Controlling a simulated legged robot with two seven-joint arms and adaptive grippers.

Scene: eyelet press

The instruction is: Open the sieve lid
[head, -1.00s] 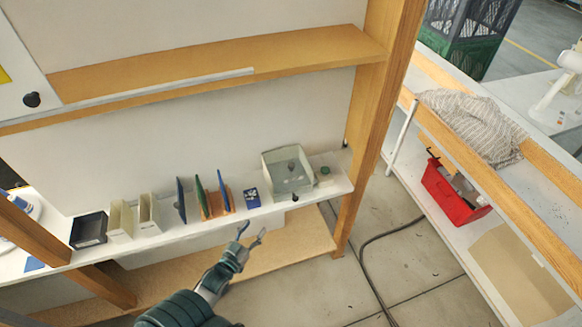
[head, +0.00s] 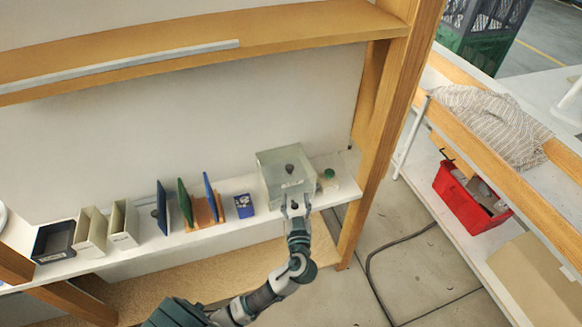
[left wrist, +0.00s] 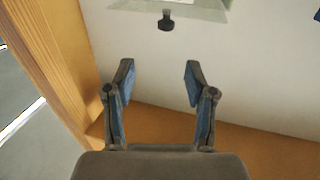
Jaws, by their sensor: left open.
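The sieve looks like a pale, see-through square box (head: 270,180) at the right end of the white shelf. A dark knob (head: 290,168) shows within its outline. My left gripper (head: 294,204) is open and empty, close in front of the box's near side. It hides part of that side. In the left wrist view, a black knob (left wrist: 166,22) stands out from the pale greenish edge of the box (left wrist: 190,8). It lies beyond the gap between my open fingers (left wrist: 158,78) and apart from them. My right gripper is not in view.
A small clear jar with a green top (head: 329,176) stands right of the box. A blue card (head: 244,206) and upright coloured panels (head: 184,201) stand to its left, then pale bins (head: 123,222). A wooden post (head: 374,150) rises at the right.

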